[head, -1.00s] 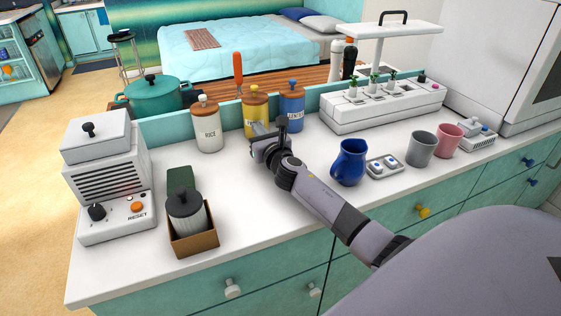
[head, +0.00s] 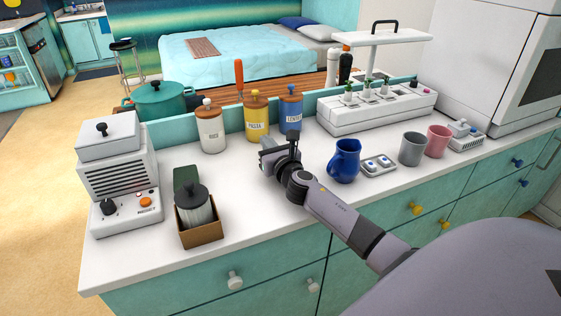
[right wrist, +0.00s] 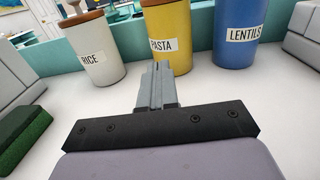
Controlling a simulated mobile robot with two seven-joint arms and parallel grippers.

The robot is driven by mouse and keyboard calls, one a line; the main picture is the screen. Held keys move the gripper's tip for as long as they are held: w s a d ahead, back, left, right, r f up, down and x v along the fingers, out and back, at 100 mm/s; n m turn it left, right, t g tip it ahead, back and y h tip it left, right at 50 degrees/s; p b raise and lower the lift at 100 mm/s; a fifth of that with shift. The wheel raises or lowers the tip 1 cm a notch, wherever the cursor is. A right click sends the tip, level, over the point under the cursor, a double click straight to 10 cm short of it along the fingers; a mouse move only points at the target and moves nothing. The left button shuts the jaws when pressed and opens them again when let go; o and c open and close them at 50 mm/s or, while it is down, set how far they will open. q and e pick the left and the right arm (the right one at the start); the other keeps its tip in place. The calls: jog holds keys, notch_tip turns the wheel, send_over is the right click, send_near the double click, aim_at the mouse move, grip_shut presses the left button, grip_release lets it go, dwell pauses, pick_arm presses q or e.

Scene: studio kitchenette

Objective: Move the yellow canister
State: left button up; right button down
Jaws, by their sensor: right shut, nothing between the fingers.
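The yellow canister (head: 256,120) has a wooden lid with a yellow knob and a PASTA label. It stands upright at the back of the counter, between the white RICE canister (head: 211,131) and the blue LENTILS canister (head: 290,112). In the right wrist view the yellow canister (right wrist: 168,27) stands beyond the fingertips, its lid cut off by the top edge. My right gripper (head: 268,151) is shut and empty, in front of the yellow canister. Its closed fingers also show in the right wrist view (right wrist: 157,80), pointing toward the canister's lower part. My left gripper is not in view.
A blue jug (head: 345,161) stands right of my right gripper. A brown box (head: 201,233) holding a grey lidded jar, and a white appliance (head: 124,180), stand at left. A white planter (head: 372,107) is at back right. The counter's front middle is clear.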

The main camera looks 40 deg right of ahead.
jog(key=shift+s+a+f+p, duration=0.1)
jog(key=shift+s+a, duration=0.15)
jog(key=shift+s, duration=1.05)
jog(key=shift+s+a+r+p, duration=0.1)
jog(key=shift+s+a+p, duration=0.1)
jog(key=shift+s, duration=1.1)
jog(key=shift+s+a+f+p, duration=0.1)
jog(key=shift+s+a, duration=0.15)
jog(key=shift+s, duration=1.05)
jog(key=shift+s, duration=0.1)
